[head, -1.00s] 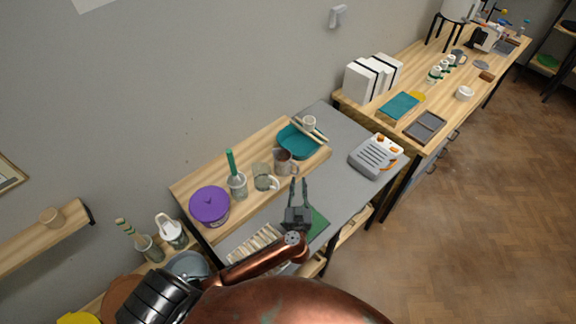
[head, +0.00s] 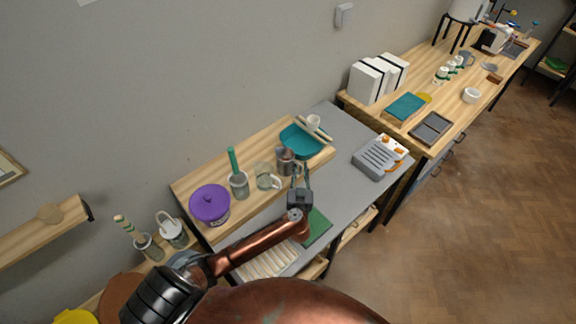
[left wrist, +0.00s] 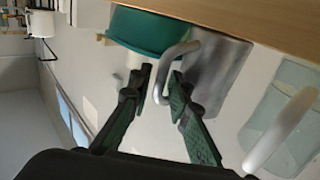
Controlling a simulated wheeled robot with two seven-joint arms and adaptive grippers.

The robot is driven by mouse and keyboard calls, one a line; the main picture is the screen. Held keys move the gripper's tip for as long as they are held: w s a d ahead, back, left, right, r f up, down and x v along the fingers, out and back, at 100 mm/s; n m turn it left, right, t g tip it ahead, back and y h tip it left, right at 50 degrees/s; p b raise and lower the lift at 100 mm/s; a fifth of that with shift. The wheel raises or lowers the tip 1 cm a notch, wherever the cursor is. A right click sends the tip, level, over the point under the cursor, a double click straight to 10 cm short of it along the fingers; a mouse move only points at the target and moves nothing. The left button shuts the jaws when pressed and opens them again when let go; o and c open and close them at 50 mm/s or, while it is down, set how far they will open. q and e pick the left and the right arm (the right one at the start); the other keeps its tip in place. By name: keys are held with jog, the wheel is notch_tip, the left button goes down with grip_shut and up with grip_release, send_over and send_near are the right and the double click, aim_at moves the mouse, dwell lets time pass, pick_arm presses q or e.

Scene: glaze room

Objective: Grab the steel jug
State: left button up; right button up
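The steel jug (head: 285,161) stands on the raised wooden shelf at the back of the grey table. In the left wrist view its grey body (left wrist: 218,72) is right of my fingers, and its curved handle (left wrist: 166,62) reaches between the two fingertips. My left gripper (head: 300,172) is open at the jug's front right side, and its fingers (left wrist: 160,82) stand either side of the handle with gaps visible. I cannot tell whether either finger touches it. My right gripper is not in view.
A glass jug (head: 267,177) stands just left of the steel jug. A teal basin (head: 301,144) is behind it to the right. A purple lidded pot (head: 209,203) and a jar with a green handle (head: 238,183) are further left. The grey table (head: 345,188) has free room at right.

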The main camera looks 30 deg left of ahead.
pick_arm(q)
jog(key=shift+c, duration=0.2)
grip_shut()
jog(key=shift+r, duration=0.25)
dwell(0.3)
